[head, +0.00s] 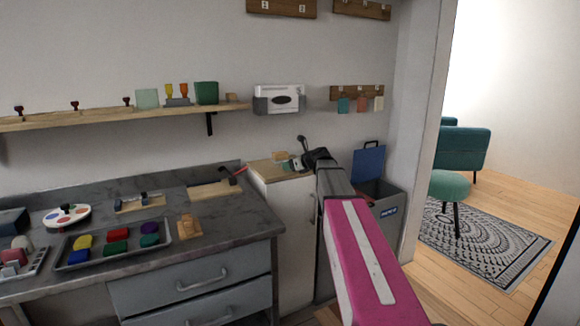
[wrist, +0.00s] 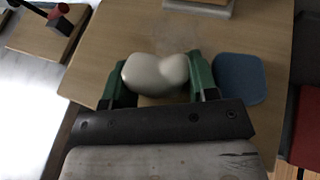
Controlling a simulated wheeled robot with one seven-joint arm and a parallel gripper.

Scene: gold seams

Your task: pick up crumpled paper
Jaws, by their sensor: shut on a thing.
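The crumpled paper (wrist: 157,75) is a smooth, pale, lumpy piece in the wrist view. It sits between the two green fingers of my gripper (wrist: 157,78), which is shut on it. A light wooden surface (wrist: 100,62) lies beneath. I cannot tell whether the paper touches that surface. In the head view my gripper (head: 296,164) is small, over the top of a white cabinet (head: 285,215) beside the grey counter, and my pink arm hides part of the area. The paper is hard to make out there.
A blue pad (wrist: 239,77) lies close to the right finger in the wrist view. A blue-lidded bin (head: 382,195) stands right of the cabinet. A hammer (head: 233,175) and a tray of colored blocks (head: 115,246) lie on the counter. A shelf (head: 130,115) runs above.

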